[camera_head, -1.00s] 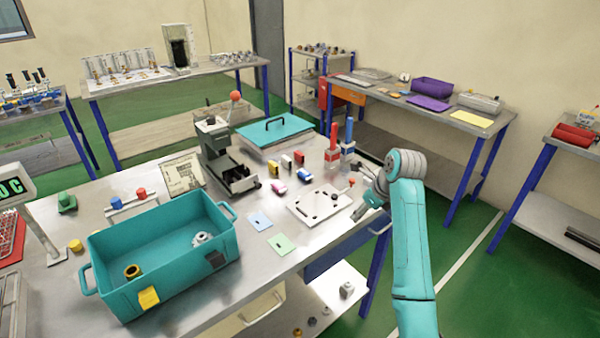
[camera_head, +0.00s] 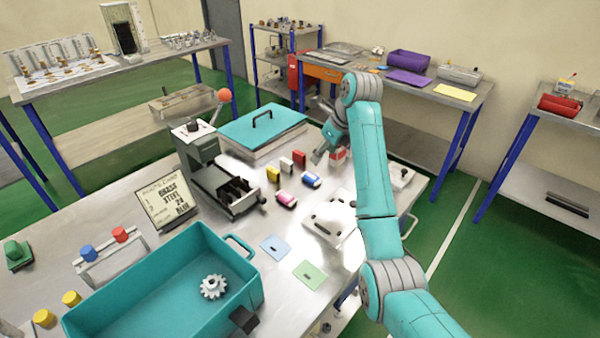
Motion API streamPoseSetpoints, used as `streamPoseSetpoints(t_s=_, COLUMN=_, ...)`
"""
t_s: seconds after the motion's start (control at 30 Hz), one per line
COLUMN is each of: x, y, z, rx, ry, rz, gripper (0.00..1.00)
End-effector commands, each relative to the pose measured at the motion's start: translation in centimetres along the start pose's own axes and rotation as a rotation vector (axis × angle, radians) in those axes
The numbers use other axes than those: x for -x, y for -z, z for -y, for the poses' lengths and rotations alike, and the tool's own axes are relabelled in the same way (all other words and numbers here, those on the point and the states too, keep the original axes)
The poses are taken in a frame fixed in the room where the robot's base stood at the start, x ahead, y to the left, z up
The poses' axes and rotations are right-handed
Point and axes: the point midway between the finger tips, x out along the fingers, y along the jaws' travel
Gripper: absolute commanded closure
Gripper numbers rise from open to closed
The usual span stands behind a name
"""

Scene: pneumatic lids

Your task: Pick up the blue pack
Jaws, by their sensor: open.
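The blue pack (camera_head: 311,180) is a small blue-and-white block lying on the metal bench, to the right of the pink pack (camera_head: 286,200). My gripper (camera_head: 318,157) is open above the bench, a little beyond and above the blue pack in the picture, and apart from it. The fingers are small and partly hidden by my wrist. Nothing shows between them.
Yellow (camera_head: 273,174) and red (camera_head: 299,159) packs stand close behind. A grey press (camera_head: 215,175) stands left, a teal lidded box (camera_head: 262,128) behind, a white plate (camera_head: 328,216) in front. An open teal bin (camera_head: 165,285) holds a white gear (camera_head: 213,287).

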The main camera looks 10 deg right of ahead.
Motion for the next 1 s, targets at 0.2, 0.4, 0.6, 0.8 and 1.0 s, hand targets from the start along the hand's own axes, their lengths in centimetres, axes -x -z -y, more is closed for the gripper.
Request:
streamPoseSetpoints(t_s=0.2, x=-2.9, y=0.1, z=-0.1, rx=-0.001, ry=-0.003, rz=-0.004, gripper=0.35)
streamPoseSetpoints(t_s=0.4, x=-5.1, y=0.1, z=-0.1, rx=-0.001, ry=-0.002, rz=-0.003, gripper=0.35)
streamPoseSetpoints(t_s=0.6, x=-6.4, y=0.2, z=-0.2, rx=-0.001, ry=-0.002, rz=-0.002, gripper=0.35)
streamPoseSetpoints(t_s=0.8, x=-9.2, y=0.6, z=-0.3, rx=-0.001, ry=-0.002, rz=-0.003, gripper=0.35)
streamPoseSetpoints(t_s=1.0, x=-10.6, y=0.5, z=-0.3, rx=-0.001, ry=-0.001, rz=-0.001, gripper=0.35)
